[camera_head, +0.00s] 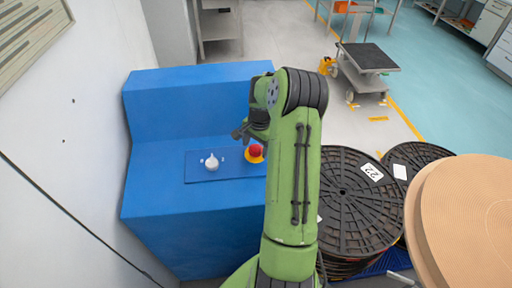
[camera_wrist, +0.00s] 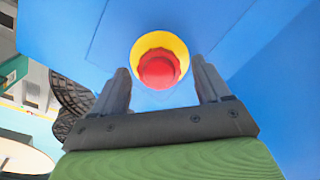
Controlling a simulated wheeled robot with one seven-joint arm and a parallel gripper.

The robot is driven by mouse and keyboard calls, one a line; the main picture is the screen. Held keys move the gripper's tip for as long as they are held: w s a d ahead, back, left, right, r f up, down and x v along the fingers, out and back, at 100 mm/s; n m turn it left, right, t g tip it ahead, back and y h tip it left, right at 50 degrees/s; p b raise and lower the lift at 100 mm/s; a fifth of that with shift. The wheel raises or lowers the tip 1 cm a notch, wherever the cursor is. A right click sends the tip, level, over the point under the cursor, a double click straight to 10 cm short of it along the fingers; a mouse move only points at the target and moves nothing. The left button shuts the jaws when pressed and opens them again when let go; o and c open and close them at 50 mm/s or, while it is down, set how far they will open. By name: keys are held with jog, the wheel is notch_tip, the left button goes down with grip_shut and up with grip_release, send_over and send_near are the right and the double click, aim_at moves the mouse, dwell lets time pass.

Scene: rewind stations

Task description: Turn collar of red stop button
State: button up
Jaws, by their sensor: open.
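The red stop button (camera_wrist: 158,70) sits in a yellow collar (camera_wrist: 178,45) on a blue panel. In the wrist view my gripper (camera_wrist: 161,80) is open, with one finger on each side of the button and collar. I cannot tell whether the fingertips touch the collar; no grip shows. In the head view the red button (camera_head: 256,150) and its yellow collar (camera_head: 254,159) show beside my green arm, partly hidden by it. My gripper (camera_head: 240,133) is close to the button there, mostly hidden behind my arm.
A white knob (camera_head: 211,162) stands left of the button on the same panel (camera_head: 200,178) of the blue console (camera_head: 165,110). Black reels (camera_head: 345,200) and a large brown roll (camera_head: 470,215) stand to the right. A grey cart (camera_head: 368,58) stands farther back on open floor.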

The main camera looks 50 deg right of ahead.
jog(key=shift+f, duration=0.25)
jog(key=shift+c, duration=0.4)
jog(key=c, duration=1)
jog(key=shift+o, duration=0.2)
jog(key=shift+m, duration=0.3)
jog(key=m+b, duration=0.1)
jog(key=m, duration=0.1)
jog(key=shift+m, duration=0.3)
jog(key=shift+m+t, duration=0.3)
jog(key=shift+m, duration=1.6)
